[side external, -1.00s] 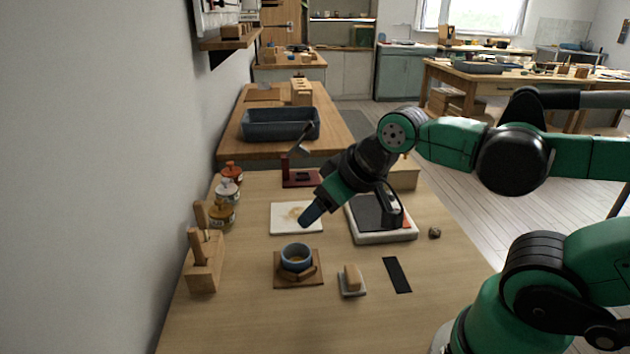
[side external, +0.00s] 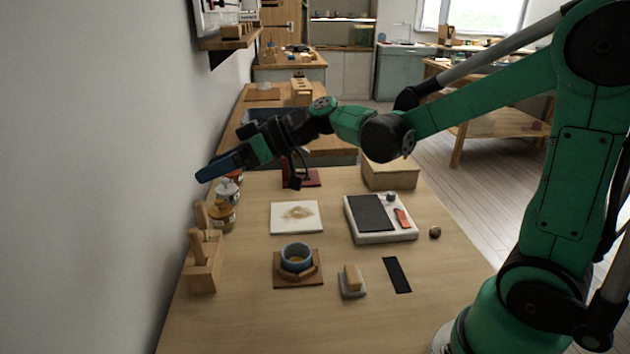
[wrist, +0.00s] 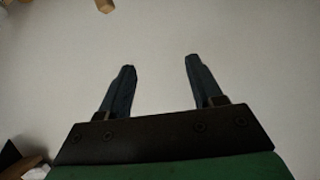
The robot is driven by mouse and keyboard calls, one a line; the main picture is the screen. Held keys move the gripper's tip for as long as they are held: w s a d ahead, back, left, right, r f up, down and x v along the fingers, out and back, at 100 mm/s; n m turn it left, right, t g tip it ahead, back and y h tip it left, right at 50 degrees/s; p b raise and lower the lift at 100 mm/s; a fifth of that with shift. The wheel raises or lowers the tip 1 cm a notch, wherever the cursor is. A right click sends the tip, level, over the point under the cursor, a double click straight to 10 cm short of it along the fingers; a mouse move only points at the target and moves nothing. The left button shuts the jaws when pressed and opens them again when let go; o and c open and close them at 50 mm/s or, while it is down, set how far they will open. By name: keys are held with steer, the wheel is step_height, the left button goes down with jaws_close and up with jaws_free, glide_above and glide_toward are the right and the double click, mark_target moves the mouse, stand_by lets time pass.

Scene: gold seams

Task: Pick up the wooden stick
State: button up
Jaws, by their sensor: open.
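Wooden sticks stand upright in a wooden block holder (side external: 203,275) at the left edge of the bench, by the wall. The near stick (side external: 195,242) and a farther stick (side external: 201,213) both show; I cannot tell which one the task names. My gripper (side external: 204,174) is raised at the left, close to the wall, above and beyond the holder and over the jars. In the wrist view, its two blue fingers (wrist: 160,66) are apart with nothing between them. That view faces a plain pale surface, with small wooden pieces (wrist: 104,5) at the top edge.
Lidded jars (side external: 222,217) stand behind the holder. A blue bowl (side external: 297,256) sits on a wooden board, with a white tile (side external: 297,217) behind it. A white tray (side external: 381,237) is at the right. The wall (side external: 110,200) bounds the left side. The bench front is clear.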

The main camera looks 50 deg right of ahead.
mark_target(204, 206)
steer(key=w+f+n+t+y, duration=0.1)
steer(key=f, duration=0.2)
steer(key=w+d+f+t+y, duration=0.1)
steer(key=w+f, duration=0.1)
steer(key=f, duration=0.1)
steer(key=w+f+n+t+y, duration=0.1)
steer(key=f, duration=0.2)
steer(key=shift+w+d+f+n+y, duration=0.15)
steer(key=shift+d+f+n+y, duration=0.05)
steer(key=shift+d+n+y, duration=0.1)
steer(key=shift+w+a+f, duration=0.1)
steer(key=shift+w+a, duration=0.05)
steer(key=shift+a, duration=0.05)
steer(key=shift+x, duration=2.5)
jaws_close()
